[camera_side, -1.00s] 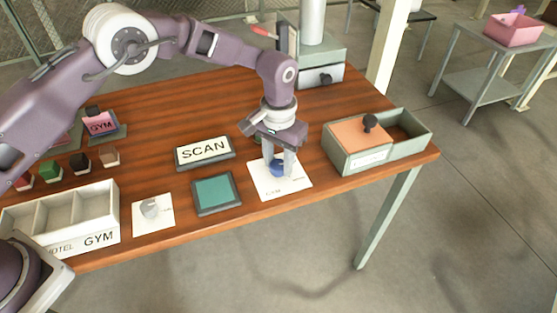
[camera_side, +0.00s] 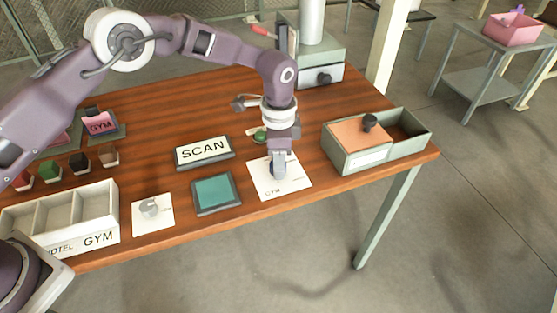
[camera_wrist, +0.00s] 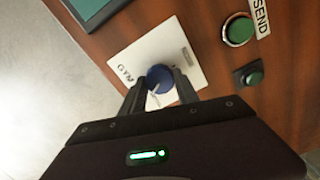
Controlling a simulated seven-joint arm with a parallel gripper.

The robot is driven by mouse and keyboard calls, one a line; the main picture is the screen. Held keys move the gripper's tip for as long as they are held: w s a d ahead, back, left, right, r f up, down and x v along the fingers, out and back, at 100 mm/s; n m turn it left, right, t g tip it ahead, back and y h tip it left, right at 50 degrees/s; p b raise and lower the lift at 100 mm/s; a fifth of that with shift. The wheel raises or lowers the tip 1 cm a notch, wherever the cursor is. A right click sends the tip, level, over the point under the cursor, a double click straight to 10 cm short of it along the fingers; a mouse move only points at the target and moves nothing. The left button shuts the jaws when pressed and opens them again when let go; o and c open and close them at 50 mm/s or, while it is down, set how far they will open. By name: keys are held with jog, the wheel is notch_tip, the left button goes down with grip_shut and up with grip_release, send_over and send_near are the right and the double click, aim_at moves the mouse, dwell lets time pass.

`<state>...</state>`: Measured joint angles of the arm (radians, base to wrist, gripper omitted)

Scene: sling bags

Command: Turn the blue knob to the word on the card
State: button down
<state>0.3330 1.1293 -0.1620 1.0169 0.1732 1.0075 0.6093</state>
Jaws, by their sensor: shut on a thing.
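The blue knob (camera_wrist: 158,75) sits on a white plate (camera_wrist: 185,40), with my gripper (camera_wrist: 160,87) shut on it, one finger on each side. A pale pointer mark shows on the knob, towards the hand in the wrist view. The plate reads GYM on one side; the word on the other side is too blurred to read. In the side view my gripper (camera_side: 279,168) points down over the plate (camera_side: 296,181) and mostly hides the knob (camera_side: 273,170). A pink card (camera_side: 101,123) reading GYM stands in a holder at the back left.
Left of the plate are a teal pad (camera_side: 215,191), a SCAN sign (camera_side: 203,151) and a white plate with a grey knob (camera_side: 150,207). A compartment tray (camera_side: 84,228) stands front left. An open box (camera_side: 367,158) stands right. A green button (camera_wrist: 239,30) marked SEND is near.

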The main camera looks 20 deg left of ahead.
jog(key=m, duration=0.4)
jog(key=shift+m, duration=2.6)
jog(key=c, duration=0.9)
grip_release()
notch_tip(320, 180, up, 7)
jog(key=shift+r, duration=0.1)
